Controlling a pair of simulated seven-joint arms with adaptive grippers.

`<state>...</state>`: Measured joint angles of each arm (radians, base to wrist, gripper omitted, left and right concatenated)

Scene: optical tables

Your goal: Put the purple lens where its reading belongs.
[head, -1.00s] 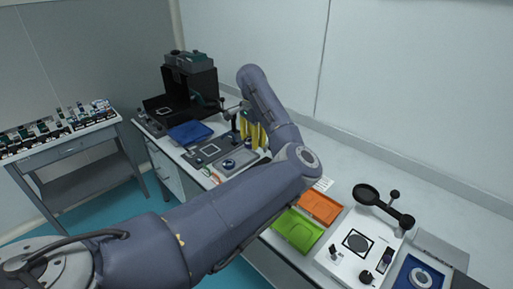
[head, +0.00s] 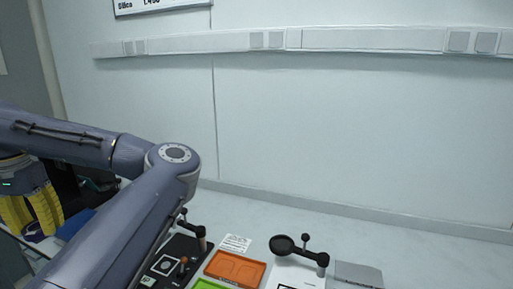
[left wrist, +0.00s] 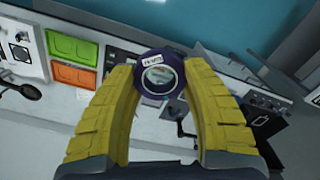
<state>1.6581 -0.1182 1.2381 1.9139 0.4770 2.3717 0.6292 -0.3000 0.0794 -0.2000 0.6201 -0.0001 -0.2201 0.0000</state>
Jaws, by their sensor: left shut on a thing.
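The purple lens (left wrist: 161,76), a dark purple ring with clear glass and a small white label, is between the yellow fingertips of my left gripper (left wrist: 160,80) in the left wrist view. The label's print is too small to read. My left gripper is shut on the lens, above the bench. In the head view the left gripper (head: 32,214) is at the far left, with a bit of purple at its tips. An orange tray (head: 235,268) and a green tray (head: 208,285) lie at the bottom, partly cut off. My right gripper is not in view.
A black instrument with a small lever (head: 183,263) stands left of the trays. A white instrument with a round black magnifier (head: 283,245) stands to their right. A printed card (head: 236,243) lies behind the orange tray. A wall sign (head: 160,6) reading "Silica" is cut off above.

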